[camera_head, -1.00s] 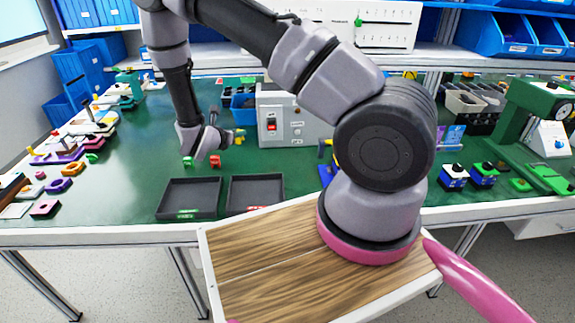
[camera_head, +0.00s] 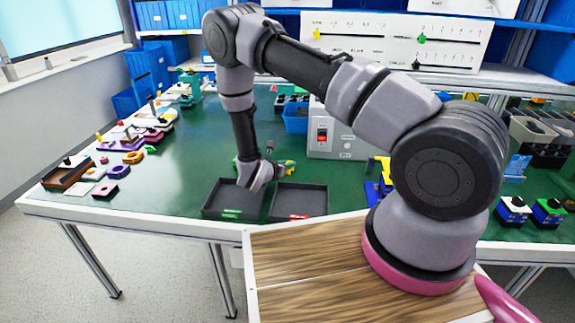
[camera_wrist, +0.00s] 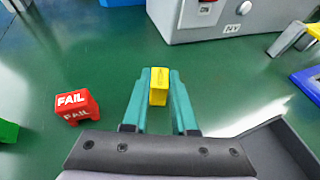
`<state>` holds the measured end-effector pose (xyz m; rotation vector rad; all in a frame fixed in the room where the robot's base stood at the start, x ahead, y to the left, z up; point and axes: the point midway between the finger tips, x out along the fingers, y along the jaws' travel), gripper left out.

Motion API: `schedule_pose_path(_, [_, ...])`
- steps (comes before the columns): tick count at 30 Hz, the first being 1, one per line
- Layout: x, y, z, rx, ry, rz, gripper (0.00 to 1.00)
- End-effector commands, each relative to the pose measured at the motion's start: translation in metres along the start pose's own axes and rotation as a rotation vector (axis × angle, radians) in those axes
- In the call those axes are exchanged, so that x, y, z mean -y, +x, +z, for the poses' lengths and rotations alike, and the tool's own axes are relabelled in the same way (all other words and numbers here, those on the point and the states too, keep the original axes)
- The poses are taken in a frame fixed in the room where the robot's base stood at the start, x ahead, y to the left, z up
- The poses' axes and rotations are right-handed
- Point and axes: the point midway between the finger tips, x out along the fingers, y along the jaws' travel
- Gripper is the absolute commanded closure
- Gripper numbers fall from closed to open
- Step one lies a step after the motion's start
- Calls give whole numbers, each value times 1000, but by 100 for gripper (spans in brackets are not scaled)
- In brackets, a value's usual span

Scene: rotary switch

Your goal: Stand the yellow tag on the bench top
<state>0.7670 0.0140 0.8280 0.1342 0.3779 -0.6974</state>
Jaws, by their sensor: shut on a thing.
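The yellow tag (camera_wrist: 159,88) is held between the teal fingertips of my gripper (camera_wrist: 159,80) in the wrist view. It looks upright there, over the green bench top (camera_wrist: 225,85). In the head view my gripper (camera_head: 287,167) is behind the two dark trays and left of the grey switch box. The tag is too small there to make out clearly. I cannot tell whether its bottom touches the bench.
A red FAIL tag (camera_wrist: 76,105) stands left of my gripper, and a green tag (camera_wrist: 8,130) is further left. The grey switch box (camera_wrist: 225,18) is beyond. Two dark trays (camera_head: 237,213) (camera_head: 305,213) lie at the front. Bare bench surrounds the yellow tag.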

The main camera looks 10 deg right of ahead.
Motion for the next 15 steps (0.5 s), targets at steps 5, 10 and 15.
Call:
schedule_pose_path(5, [0,1,-2,0,1,0,59])
schedule_pose_path(10, [0,1,-2,0,0,0,44])
schedule_pose_path(15, [0,1,-2,0,0,0,44])
